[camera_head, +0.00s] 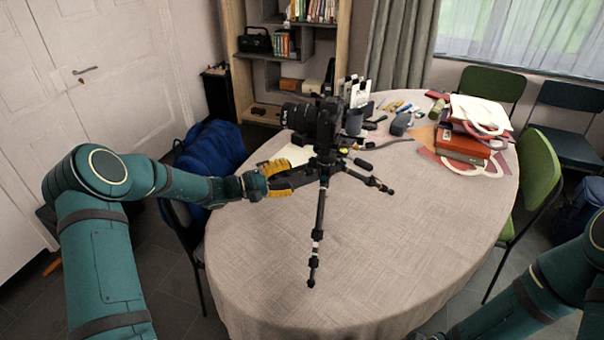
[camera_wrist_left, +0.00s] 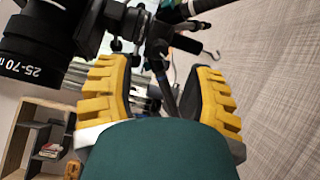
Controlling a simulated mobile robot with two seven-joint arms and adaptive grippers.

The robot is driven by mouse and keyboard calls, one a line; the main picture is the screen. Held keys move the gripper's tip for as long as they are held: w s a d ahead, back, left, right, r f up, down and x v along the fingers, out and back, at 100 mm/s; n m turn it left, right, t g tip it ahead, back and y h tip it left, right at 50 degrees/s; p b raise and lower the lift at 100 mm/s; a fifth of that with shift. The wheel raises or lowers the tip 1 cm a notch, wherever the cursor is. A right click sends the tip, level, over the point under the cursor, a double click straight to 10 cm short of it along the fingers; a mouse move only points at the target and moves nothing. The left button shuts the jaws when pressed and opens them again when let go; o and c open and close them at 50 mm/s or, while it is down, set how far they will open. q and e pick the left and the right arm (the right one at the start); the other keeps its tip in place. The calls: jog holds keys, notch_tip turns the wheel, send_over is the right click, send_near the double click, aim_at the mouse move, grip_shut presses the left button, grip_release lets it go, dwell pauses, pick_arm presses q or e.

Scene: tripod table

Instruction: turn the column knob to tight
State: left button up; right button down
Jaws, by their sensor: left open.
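A black tripod (camera_head: 320,205) stands on the round table with a black camera (camera_head: 318,122) on top. My left gripper (camera_head: 289,178) is open just left of the tripod's column, below the camera. In the left wrist view, the yellow fingers of the left gripper (camera_wrist_left: 160,75) are spread apart, with dark tripod parts (camera_wrist_left: 160,50) beyond and between them. The camera's lens (camera_wrist_left: 38,58) is at the upper left there. I cannot clearly pick out the column knob or its setting among the small dark parts. My right gripper is out of view; only its arm shows at lower right.
The table (camera_head: 410,235) has a light cloth and is clear at the front and right. Boxes and bags (camera_head: 468,135) lie at the back right, small tools (camera_head: 400,108) behind the tripod. A blue bag (camera_head: 210,155) is left of the table. Green chairs (camera_head: 538,175) stand right.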

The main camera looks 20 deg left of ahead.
aim_at(308, 172)
pick_arm(q)
jog(key=v, duration=0.5)
jog(key=shift+s+a, duration=0.2)
jog(key=shift+a, duration=0.05)
jog(key=w+d+n+p, duration=0.2)
jog(key=d, duration=0.1)
jog(key=w+d+n+p, duration=0.5)
jog(key=d+n+p, duration=0.1)
jog(key=shift+w+d, duration=0.3)
dwell(0.6)
